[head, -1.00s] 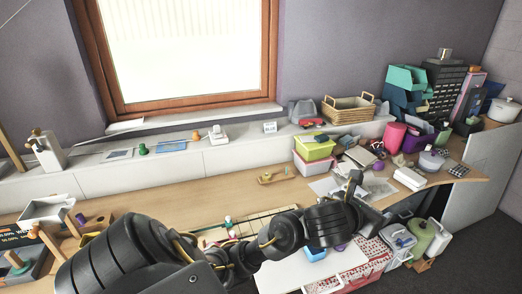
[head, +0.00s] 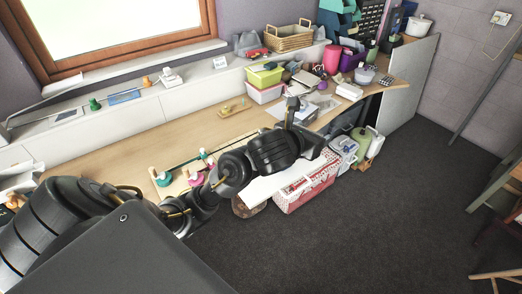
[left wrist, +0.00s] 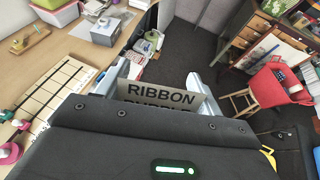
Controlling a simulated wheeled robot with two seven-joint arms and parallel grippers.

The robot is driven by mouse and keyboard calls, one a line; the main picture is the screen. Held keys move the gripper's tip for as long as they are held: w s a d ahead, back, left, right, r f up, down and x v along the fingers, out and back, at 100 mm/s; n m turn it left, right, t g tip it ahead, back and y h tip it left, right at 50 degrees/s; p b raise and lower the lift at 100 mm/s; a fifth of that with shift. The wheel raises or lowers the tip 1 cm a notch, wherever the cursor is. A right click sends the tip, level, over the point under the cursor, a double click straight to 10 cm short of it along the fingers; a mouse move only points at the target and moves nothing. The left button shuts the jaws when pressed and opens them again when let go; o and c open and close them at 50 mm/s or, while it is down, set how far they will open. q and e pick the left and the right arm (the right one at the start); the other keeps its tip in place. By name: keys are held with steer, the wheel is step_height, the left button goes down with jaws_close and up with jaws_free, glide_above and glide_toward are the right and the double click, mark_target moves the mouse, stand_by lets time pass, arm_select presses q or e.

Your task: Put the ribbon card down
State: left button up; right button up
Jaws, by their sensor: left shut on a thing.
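The ribbon card (left wrist: 160,97) is a pale card with dark "RIBBON" lettering; a second line of text below is cut off by the gripper body. In the left wrist view my left gripper (left wrist: 158,84) is shut on it, with a pale finger at each side of the card. In the head view my left arm reaches across the front of the workbench (head: 110,150), and its hand is near the bench's front edge. The card cannot be made out there. My right gripper is not in view.
A red-and-white patterned basket (head: 307,188) and a green container (head: 362,138) stand on the floor by the bench. Stacked boxes (head: 265,83) and sewing things crowd the bench's right part. Dark floor (head: 400,220) lies open to the right.

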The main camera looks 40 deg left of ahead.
arm_select(q)
steer(key=w+a+f+b, duration=0.1)
steer(key=w+f+b, duration=0.2)
steer(key=f+b, duration=0.3)
steer(key=w+a+f+n+y+b, duration=0.1)
steer(key=w+a+f+b, duration=0.15)
steer(key=f+b, duration=0.4)
steer(key=w+a+f+b, duration=0.1)
steer(key=w+f+b, duration=0.25)
steer(key=f, duration=0.45)
steer(key=p, duration=0.2)
glide_above(259, 183)
steer(key=d, duration=0.1)
step_height(259, 183, down, 18)
steer(key=shift+w+d+r, duration=0.15)
steer(key=shift+r, duration=0.1)
steer(key=shift+a+f, duration=0.45)
steer(key=shift+f, duration=0.15)
steer(key=f, duration=0.3)
steer(key=shift+s+a+f, duration=0.1)
steer(key=shift+s+a, duration=0.15)
steer(key=shift+f, duration=0.15)
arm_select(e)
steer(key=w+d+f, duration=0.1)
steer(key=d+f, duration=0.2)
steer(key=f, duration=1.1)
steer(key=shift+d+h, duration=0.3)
